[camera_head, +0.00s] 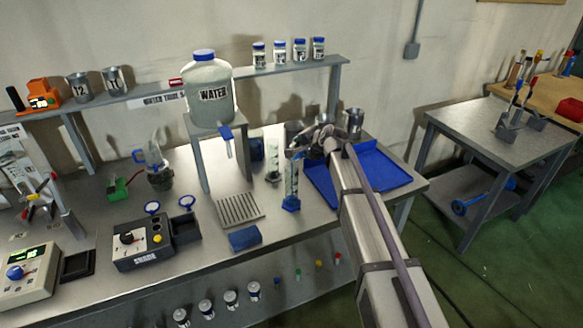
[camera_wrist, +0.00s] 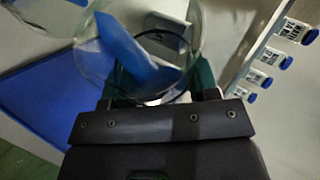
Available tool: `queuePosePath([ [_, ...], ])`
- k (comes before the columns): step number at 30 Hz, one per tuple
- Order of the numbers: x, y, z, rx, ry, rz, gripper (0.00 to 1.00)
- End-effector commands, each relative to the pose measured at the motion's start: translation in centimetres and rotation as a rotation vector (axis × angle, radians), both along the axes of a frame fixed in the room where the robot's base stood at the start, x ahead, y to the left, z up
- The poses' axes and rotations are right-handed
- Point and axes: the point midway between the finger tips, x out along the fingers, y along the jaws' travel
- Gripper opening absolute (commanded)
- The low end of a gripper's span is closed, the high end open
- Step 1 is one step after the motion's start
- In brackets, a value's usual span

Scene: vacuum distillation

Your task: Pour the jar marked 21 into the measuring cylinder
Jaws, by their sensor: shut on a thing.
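My gripper (camera_head: 308,146) is over the bench, just above and right of the measuring cylinder (camera_head: 291,182), a clear tube on a blue base. In the wrist view my gripper (camera_wrist: 157,92) is shut on a clear, round glass vessel (camera_wrist: 190,22), held between its dark green fingers. A blue shape shows through the glass; I cannot tell what it is. No number shows on the held vessel, so I cannot confirm the mark 21. In the head view the arm and gripper largely hide it. The cylinder's top lies close to the gripper.
A blue tray (camera_head: 385,180) lies right of the cylinder, with a metal cup (camera_head: 353,122) behind it. Another glass vessel (camera_head: 273,168) stands left of the cylinder. The water jug (camera_head: 211,95) is on a stand. Lidded jars (camera_head: 299,49) line the shelf.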

Motion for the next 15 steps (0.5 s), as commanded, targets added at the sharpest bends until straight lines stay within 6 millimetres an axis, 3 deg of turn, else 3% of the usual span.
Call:
queuePosePath([
  [15,-0.13,0.06,0.32,-0.022,-0.040,0.000,0.28],
])
